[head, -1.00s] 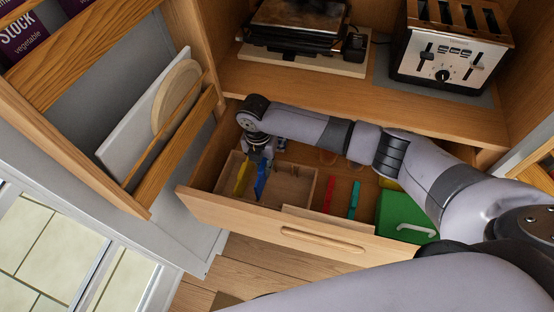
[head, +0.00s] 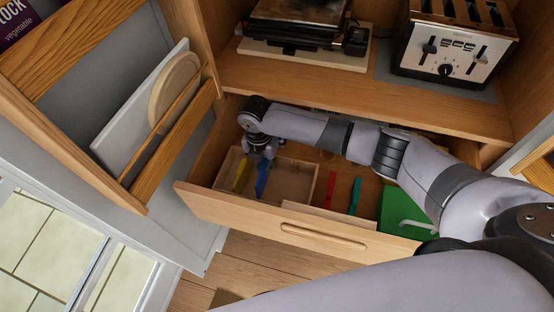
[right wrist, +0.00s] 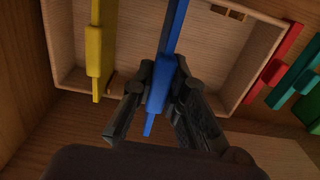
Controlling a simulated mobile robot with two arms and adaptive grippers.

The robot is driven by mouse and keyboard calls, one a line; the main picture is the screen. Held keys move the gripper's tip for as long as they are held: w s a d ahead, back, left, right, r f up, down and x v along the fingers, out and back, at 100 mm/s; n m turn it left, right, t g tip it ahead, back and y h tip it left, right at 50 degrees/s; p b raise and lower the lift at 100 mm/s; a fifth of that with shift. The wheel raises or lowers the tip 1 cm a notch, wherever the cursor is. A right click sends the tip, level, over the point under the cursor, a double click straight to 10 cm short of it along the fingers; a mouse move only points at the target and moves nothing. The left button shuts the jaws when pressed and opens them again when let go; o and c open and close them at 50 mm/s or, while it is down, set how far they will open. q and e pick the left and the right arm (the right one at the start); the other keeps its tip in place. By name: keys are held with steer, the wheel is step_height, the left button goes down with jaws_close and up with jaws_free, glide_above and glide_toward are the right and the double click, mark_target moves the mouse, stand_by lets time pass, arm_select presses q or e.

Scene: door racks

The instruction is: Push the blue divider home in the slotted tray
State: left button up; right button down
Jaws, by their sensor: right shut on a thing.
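The blue divider (head: 262,178) stands in the slotted tray (head: 309,190), a pale wooden tray in the left part of the open drawer. My right gripper (head: 258,160) is over the tray. In the right wrist view its fingers (right wrist: 158,90) are shut on the blue divider (right wrist: 172,35). A yellow divider (head: 242,175) stands in the tray to the left of the blue one. It also shows in the right wrist view (right wrist: 95,45). I cannot tell how deep the blue divider sits. My left gripper is not in view.
A red divider (head: 328,192) and a teal divider (head: 354,195) lie in the drawer to the right of the tray. A green box (head: 400,205) with a pale handle is farther right. The drawer front (head: 270,220) and the shelf above (head: 300,75) bound the space.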

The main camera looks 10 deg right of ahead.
steer(key=shift+f+b, duration=1.25)
steer(key=shift+f, duration=0.8)
steer(key=c, duration=1.5)
jaws_free()
steer(key=shift+r, duration=0.1)
step_height(320, 180, up, 12)
steer(key=shift+r, duration=0.1)
